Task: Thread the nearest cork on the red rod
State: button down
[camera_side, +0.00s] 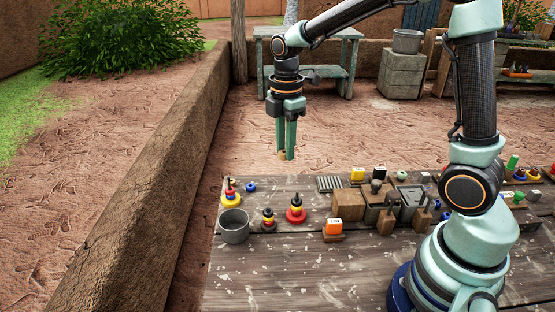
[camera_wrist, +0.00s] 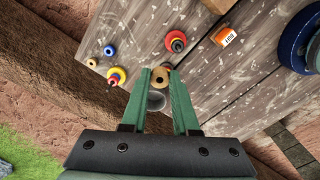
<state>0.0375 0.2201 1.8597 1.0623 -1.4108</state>
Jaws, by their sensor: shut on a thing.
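My gripper (camera_side: 285,155) is shut on a small tan cork (camera_wrist: 160,77) with a dark hole, high above the far left part of the table. The cork (camera_side: 282,155) also shows at the fingertips in the side view. Three ring stacks stand below: a yellow, red and blue one (camera_side: 231,197), a small dark-topped one (camera_side: 268,219) and a red, yellow and black one (camera_side: 296,213). In the wrist view the small stack is partly hidden behind the cork. I cannot tell which stack has the red rod.
A grey cup (camera_side: 234,226) stands at the table's left edge, near the stacks. A blue ring (camera_side: 250,187) lies behind it. Wooden blocks (camera_side: 348,204) and other items crowd the right. The front of the table is bare.

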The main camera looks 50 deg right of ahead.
jog(key=s, duration=0.1)
jog(key=s+f, duration=0.2)
jog(key=shift+s+d+f, duration=0.2)
jog(key=shift+s+d, duration=0.1)
jog(key=shift+s, duration=0.1)
jog(key=shift+f, duration=2.35)
jog(key=shift+f, duration=1.65)
dwell(0.4)
jog(key=c, duration=0.6)
grip_release()
jog(key=o, duration=0.5)
jog(key=shift+r, duration=0.1)
